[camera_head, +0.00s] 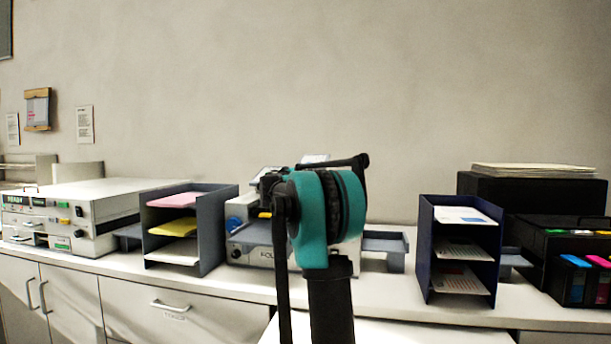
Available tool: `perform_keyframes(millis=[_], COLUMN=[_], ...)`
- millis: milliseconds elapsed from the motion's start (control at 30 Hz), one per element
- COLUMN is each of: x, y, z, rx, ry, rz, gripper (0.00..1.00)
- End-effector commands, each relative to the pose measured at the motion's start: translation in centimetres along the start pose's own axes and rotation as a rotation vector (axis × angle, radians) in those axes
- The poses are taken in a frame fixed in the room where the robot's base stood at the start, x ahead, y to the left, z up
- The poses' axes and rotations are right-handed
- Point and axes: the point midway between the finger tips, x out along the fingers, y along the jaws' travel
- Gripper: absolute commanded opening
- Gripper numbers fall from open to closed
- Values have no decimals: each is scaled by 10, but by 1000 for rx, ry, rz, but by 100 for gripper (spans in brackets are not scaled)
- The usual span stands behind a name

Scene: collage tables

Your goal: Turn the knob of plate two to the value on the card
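I cannot make out a plate marked two or its knob. My arm's teal joint and dark links stand in the middle and hide part of the view. I cannot pick out my gripper's fingers. A white machine (105,197) at the left has a label that seems to read READY and small coloured buttons and dark round parts on its front; I cannot tell whether any is the knob. Two printed sheets, one at the far left (12,130) and one further right (85,125), hang on the wall; their text is too small to read.
A long white counter (390,295) runs across. On it stand a grey paper tray (212,235), a machine (250,252) partly behind my arm, a navy paper tray (425,245) and a black printer (480,188). An ink-cartridge unit (590,280) is at the right edge. Cupboard doors (70,300) lie below.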

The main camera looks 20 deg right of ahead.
Motion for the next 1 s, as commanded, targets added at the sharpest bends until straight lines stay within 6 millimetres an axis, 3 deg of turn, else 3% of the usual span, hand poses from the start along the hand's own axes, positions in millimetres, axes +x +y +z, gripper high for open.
perform_keyframes(millis=[500, 1000], x=[0, 0], y=[-5, -6], z=[1, 2], rx=[-433, -625], ry=[1, 1], rz=[141, 203], gripper=[0, 0])
